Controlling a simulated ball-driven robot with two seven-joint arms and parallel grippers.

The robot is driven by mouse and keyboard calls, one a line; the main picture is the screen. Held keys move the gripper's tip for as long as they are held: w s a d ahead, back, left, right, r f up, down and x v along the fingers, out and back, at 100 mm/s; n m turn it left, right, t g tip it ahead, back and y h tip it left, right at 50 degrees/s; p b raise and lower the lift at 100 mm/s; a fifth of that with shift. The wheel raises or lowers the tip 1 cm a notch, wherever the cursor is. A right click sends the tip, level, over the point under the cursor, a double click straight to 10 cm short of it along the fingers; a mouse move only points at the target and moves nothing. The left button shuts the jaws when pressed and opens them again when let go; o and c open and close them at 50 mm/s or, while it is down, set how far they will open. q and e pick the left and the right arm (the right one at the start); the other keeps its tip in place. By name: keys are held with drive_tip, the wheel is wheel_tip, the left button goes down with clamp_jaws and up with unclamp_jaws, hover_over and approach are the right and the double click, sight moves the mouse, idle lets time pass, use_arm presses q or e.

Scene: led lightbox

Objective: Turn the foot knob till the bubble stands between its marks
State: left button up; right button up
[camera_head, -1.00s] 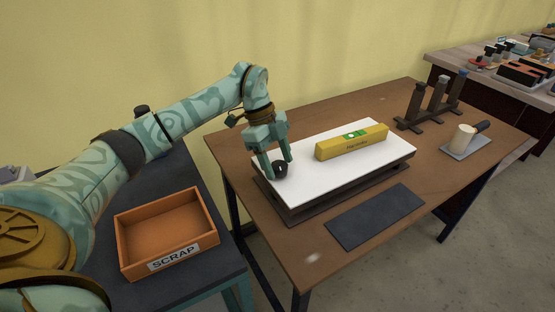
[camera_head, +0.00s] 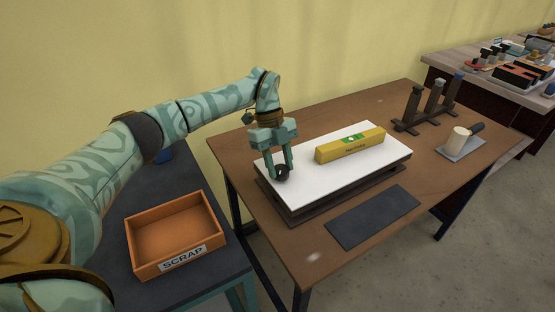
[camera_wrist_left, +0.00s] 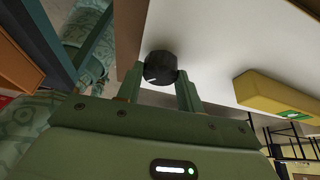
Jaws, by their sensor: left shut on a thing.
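The black foot knob (camera_head: 282,173) is at the left end of the white plate (camera_head: 300,189), which sits on a dark base on the brown table. My left gripper (camera_head: 281,176) points down with its fingers on both sides of the knob, shut on it. In the left wrist view the knob (camera_wrist_left: 160,67) sits between the two fingertips, with a white line on its side. The yellow spirit level (camera_head: 350,145) lies on the plate, with a green vial (camera_head: 352,139) on top. The bubble is too small to place against its marks. My right gripper is not in view.
An orange scrap box (camera_head: 176,234) stands on the dark side table at left. A dark mat (camera_head: 373,216) lies in front of the plate. A dark rack with posts (camera_head: 429,107) and a cream cylinder on a grey pad (camera_head: 460,140) stand at right.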

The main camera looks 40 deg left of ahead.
use_arm(q)
drive_tip(key=m, duration=0.1)
drive_tip(key=m+g, duration=0.1)
drive_tip(key=m, duration=0.1)
drive_tip(key=m+p, duration=0.1)
drive_tip(key=shift+w+d+r+m+g+y, duration=0.1)
drive_tip(key=shift+w+r+m+g+y, duration=0.2)
drive_tip(key=shift+m+y, duration=0.1)
drive_tip(key=m+y, duration=0.1)
drive_tip(key=m, duration=0.1)
drive_tip(key=m+g+y, duration=0.1)
drive_tip(key=m, duration=0.2)
drive_tip(key=shift+w+d+m, duration=0.1)
drive_tip(key=shift+m, duration=0.2)
drive_tip(key=o, duration=1)
drive_tip(key=shift+d+f, duration=0.1)
